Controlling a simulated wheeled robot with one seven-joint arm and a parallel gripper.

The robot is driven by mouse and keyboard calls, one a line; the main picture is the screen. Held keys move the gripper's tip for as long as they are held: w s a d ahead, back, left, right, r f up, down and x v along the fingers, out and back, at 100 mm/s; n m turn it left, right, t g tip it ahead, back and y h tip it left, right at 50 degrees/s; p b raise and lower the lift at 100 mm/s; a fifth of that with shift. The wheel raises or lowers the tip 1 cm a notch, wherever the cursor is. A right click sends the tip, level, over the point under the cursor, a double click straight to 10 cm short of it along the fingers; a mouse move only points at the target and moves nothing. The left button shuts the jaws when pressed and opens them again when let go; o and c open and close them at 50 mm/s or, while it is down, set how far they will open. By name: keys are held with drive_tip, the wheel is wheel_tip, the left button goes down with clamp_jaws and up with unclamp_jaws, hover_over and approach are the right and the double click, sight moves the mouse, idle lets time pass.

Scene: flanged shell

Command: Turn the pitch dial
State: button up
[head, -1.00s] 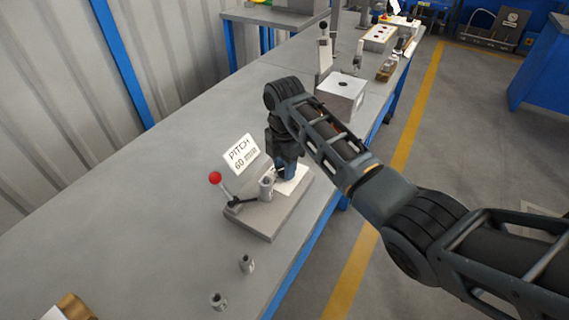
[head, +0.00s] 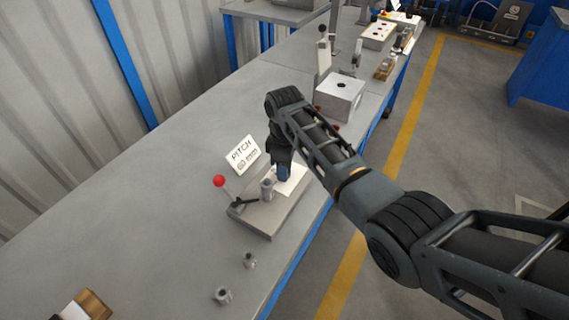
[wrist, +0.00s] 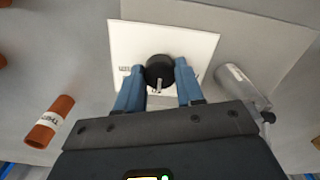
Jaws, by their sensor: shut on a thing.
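The pitch dial (wrist: 159,70) is a round black knob with a light pointer mark, on a square white plate (wrist: 205,45). In the wrist view my gripper (wrist: 160,78) has its two blue fingers on either side of the dial, shut on it. In the head view my gripper (head: 284,176) points down at the white plate on the grey fixture base (head: 262,222), and the dial is hidden there. A white sign (head: 243,155) behind it reads PITCH with a value in mm below.
A lever with a red ball (head: 218,181) and a grey cylinder (head: 267,189) stand left of my gripper. Metal nuts (head: 223,295) lie near the front of the bench. A grey box (head: 339,97) stands further back. An orange-brown tube (wrist: 49,121) lies at left in the wrist view.

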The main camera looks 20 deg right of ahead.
drive_tip(key=m+p, duration=0.1)
drive_tip(key=m, duration=1.1)
drive_tip(key=shift+m, duration=0.3)
idle(0.4)
drive_tip(key=o, duration=1)
drive_tip(key=shift+o, duration=0.2)
drive_tip(key=shift+r+b, duration=0.3)
drive_tip(key=shift+r, duration=3.6)
